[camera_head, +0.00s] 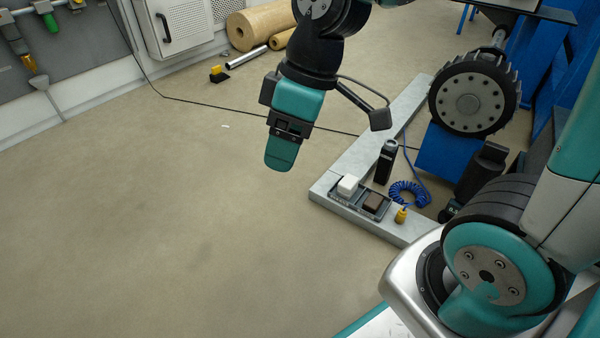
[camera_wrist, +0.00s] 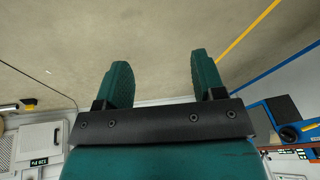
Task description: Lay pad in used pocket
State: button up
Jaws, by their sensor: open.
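A dark two-part tray (camera_head: 358,206) sits on the pale ledge at the right. A white pad (camera_head: 348,185) is in or on its left part and stands higher than the rim. A dark brown pad (camera_head: 372,201) lies low in its right part. No label tells me which pocket is the used one. My gripper (camera_head: 281,158) hangs over the floor, left of the tray and apart from it. In the wrist view my gripper (camera_wrist: 162,80) has its two green fingers spread with nothing between them. The tray is not in the wrist view.
A black bottle-like object (camera_head: 385,162) stands behind the tray. A coiled blue hose (camera_head: 408,194) with a yellow end (camera_head: 401,215) lies to its right. A black toothed wheel (camera_head: 472,103) stands beyond. The floor at left is largely clear, with a paper roll (camera_head: 262,25) at the back.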

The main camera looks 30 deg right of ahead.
jog(key=s+a+r+m, duration=0.2)
jog(key=s+a, duration=0.1)
jog(key=s, duration=0.6)
jog(key=shift+m+g, duration=0.3)
